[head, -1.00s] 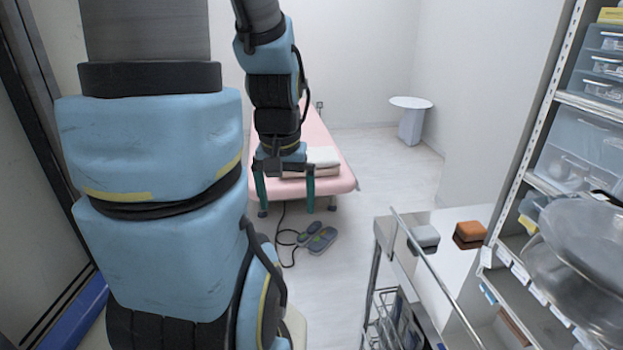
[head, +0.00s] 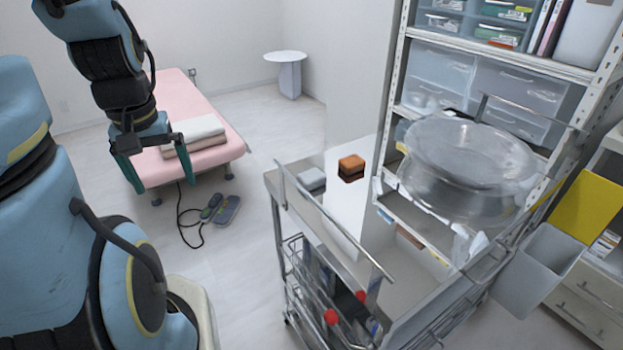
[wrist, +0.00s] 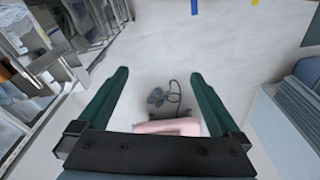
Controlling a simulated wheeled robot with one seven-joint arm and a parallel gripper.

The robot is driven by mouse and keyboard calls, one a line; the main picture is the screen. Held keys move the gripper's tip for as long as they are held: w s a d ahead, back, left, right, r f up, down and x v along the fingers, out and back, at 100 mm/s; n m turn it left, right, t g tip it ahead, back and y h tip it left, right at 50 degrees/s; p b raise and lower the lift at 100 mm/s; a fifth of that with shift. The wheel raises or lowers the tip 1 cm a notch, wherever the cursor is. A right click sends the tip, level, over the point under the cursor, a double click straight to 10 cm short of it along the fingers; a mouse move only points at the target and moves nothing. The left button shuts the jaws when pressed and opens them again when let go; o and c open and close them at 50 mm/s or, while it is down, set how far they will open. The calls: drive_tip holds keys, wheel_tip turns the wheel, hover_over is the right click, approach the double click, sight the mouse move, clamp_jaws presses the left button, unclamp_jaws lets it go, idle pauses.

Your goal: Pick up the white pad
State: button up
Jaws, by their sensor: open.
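A small pale grey-white pad (head: 312,180) lies on the top of the steel trolley (head: 388,283), towards its far left corner, partly behind the trolley's rail. An orange-brown pad (head: 351,164) lies to its right, apart from it. My gripper (head: 166,186) is open and empty, with teal fingers, at the left of the head view in front of the pink bed, well away from the pale pad. In the wrist view the open fingers (wrist: 159,73) have floor between them; I cannot make out the pale pad there.
Folded towels (head: 195,130) lie on the pink bed (head: 222,112). A foot pedal (head: 222,209) with a cable is on the floor. Rails edge the trolley. Floor between bed and trolley is mostly clear.

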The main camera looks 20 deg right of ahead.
drive_tip(key=n+g+b, duration=0.2)
drive_tip(key=n+b, duration=0.1)
hover_over(312, 175)
wheel_tip(312, 175, down, 10)
drive_tip(key=shift+r+p, duration=0.15)
drive_tip(key=shift+p, duration=0.75)
drive_tip(key=shift+c, duration=0.2)
drive_tip(key=c, duration=1.3)
wheel_tip(312, 175, up, 10)
drive_tip(key=shift+r+b, duration=0.1)
drive_tip(key=shift+b, duration=0.6)
drive_tip(key=shift+c, duration=0.2)
